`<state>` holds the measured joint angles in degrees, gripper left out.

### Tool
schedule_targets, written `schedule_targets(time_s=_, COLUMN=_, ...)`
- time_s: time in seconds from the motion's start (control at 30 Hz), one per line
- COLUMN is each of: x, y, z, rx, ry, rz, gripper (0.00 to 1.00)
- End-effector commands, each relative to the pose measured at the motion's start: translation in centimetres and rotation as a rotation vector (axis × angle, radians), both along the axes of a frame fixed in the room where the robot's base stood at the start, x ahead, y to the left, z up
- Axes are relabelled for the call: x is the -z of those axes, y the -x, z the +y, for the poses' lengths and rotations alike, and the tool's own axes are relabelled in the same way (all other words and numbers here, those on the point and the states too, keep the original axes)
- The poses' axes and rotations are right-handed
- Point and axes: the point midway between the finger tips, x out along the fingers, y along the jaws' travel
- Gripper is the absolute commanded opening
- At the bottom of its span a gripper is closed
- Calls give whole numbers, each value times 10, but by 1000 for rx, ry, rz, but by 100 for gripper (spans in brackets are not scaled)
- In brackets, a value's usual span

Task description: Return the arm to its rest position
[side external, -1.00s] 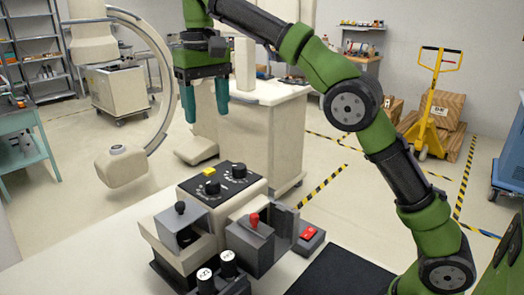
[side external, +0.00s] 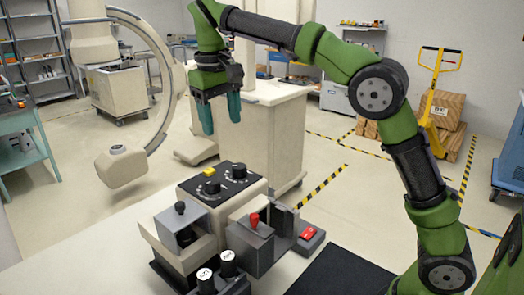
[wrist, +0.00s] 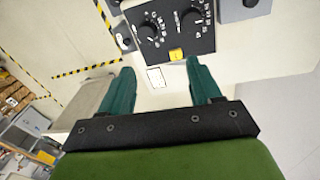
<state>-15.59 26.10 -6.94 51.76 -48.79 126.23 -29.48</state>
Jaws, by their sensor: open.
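My gripper (side external: 220,117) hangs in the air above and behind the control console in the side view, with its two teal fingers apart and nothing between them. In the wrist view my gripper (wrist: 158,75) also shows open and empty. The console has a black dial panel (side external: 222,183) with two knobs and a yellow button (side external: 209,171). The dial panel (wrist: 167,28) and yellow button (wrist: 176,55) show beyond the fingertips in the wrist view. My gripper touches nothing.
Two grey boxes with hinged covers, one with a red-topped lever (side external: 254,220), stand at the console's front. A red switch (side external: 309,233) sits to the right. A white cabinet (side external: 262,145) and a C-shaped machine (side external: 125,165) stand behind. The air around my gripper is clear.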

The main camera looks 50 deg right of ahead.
Motion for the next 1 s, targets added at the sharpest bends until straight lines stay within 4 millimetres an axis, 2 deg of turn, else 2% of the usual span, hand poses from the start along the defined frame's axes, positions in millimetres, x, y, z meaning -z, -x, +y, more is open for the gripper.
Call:
schedule_targets(time_s=0.1, x=9, y=19, z=-15, rx=-25, ry=-31, rz=-49, gripper=63)
schedule_targets(time_s=0.27, x=26, y=52, z=-24, rx=-28, ry=-106, rz=-147, gripper=63)
schedule_targets(time_s=0.47, x=52, y=106, z=-27, rx=25, ry=-224, rz=-291, gripper=63)
schedule_targets(time_s=0.7, x=94, y=181, z=-29, rx=140, ry=-345, rz=-470, gripper=63)
schedule_targets(time_s=0.8, x=107, y=204, z=-30, rx=170, ry=-366, rz=-515, gripper=63)
schedule_targets(time_s=0.9, x=112, y=218, z=-32, rx=185, ry=-374, rz=-537, gripper=63)
schedule_targets(time_s=1.0, x=104, y=221, z=-35, rx=186, ry=-372, rz=-572, gripper=63)
